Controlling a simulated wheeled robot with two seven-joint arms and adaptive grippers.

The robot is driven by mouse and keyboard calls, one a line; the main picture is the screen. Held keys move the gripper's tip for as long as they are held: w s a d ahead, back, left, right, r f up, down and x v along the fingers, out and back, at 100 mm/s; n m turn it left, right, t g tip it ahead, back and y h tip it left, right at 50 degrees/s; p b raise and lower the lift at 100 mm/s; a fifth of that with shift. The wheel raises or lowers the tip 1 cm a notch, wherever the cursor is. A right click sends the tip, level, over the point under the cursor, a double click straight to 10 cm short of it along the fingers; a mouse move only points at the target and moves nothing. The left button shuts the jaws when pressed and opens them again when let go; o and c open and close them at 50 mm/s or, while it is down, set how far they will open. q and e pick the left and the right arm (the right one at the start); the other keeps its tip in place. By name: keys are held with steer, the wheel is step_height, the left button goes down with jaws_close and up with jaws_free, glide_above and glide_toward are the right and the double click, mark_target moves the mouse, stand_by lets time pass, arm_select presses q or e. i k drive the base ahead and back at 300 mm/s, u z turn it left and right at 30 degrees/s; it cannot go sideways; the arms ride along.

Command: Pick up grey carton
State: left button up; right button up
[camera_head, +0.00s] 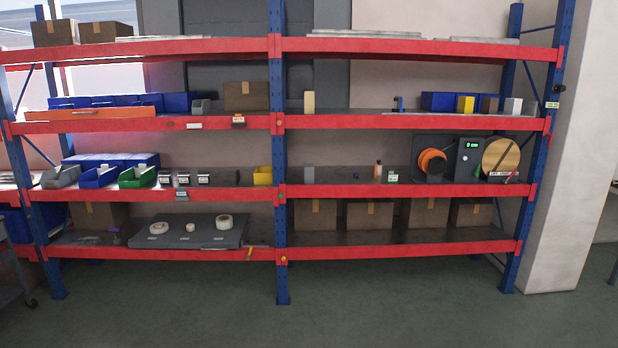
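A small upright grey carton (309,173) stands on the middle shelf level of the right bay, close to the central blue post. A light grey box (513,106) stands at the right end of the shelf level above, beside a yellow box (465,104); I cannot tell which of the two grey ones the task names. A tan upright carton (309,102) stands on that upper level near the central post. Neither of my grippers is in view.
Red shelf beams (410,190) and the blue central post (279,150) frame the openings. An orange spool (432,162) and a wooden disc (500,158) stand right on the grey carton's level. A yellow bin (262,176) is left of the post. The floor (380,310) in front is clear.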

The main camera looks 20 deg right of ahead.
mark_target(309, 167)
steer(key=z, duration=0.15)
steer(key=i, duration=0.8)
steer(key=z, duration=0.3)
steer(key=i, duration=3.7)
steer(key=u, duration=0.3)
